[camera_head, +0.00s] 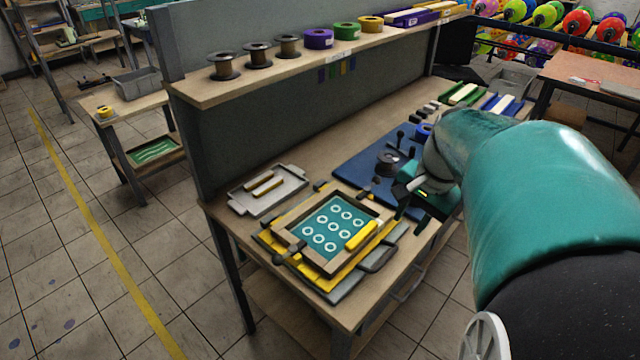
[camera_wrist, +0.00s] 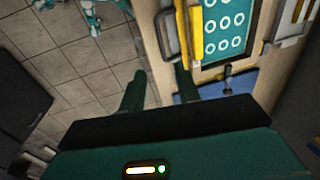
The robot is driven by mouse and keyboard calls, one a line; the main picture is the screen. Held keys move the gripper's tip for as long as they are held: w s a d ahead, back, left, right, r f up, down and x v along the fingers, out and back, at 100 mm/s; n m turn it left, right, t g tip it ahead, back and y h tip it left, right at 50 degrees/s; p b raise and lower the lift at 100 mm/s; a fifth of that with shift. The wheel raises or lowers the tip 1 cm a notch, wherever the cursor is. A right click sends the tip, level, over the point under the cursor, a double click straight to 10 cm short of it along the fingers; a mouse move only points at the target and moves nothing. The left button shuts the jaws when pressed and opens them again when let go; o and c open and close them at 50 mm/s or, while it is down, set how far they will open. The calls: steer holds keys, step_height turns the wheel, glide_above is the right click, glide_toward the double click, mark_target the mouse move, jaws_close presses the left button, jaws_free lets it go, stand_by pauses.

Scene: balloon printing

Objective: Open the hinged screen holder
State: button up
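The screen holder is a wooden frame (camera_head: 302,214) around a teal screen (camera_head: 320,243) with white rings. It lies flat over a yellow frame (camera_head: 268,246) at the bench's near end. A yellow bar (camera_head: 362,235) lies along its right side. The wrist view shows the teal screen (camera_wrist: 234,14), the yellow bar (camera_wrist: 196,36) and a dark handle (camera_wrist: 167,34) at the edge. My gripper (camera_head: 402,206) is above the bench, right of the holder. In the wrist view, my gripper (camera_wrist: 160,76) has its fingers apart with nothing between them. The hinge cannot be made out.
A grey tray (camera_head: 285,198) with yellow bars lies behind the holder. A blue mat (camera_head: 362,168) with a dark spool (camera_head: 388,160) lies farther along the bench. A shelf (camera_head: 270,78) with several spools overhangs the back. Open floor (camera_wrist: 80,70) lies left of the bench edge in the wrist view.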

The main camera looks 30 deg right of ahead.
glide_toward(386, 259)
steer(key=f, duration=0.5)
steer(key=w+f, duration=0.1)
steer(key=f, duration=0.1)
steer(key=shift+w+a+f, duration=0.1)
steer(key=shift+a+f, duration=0.15)
steer(key=shift+f, duration=0.05)
jaws_close()
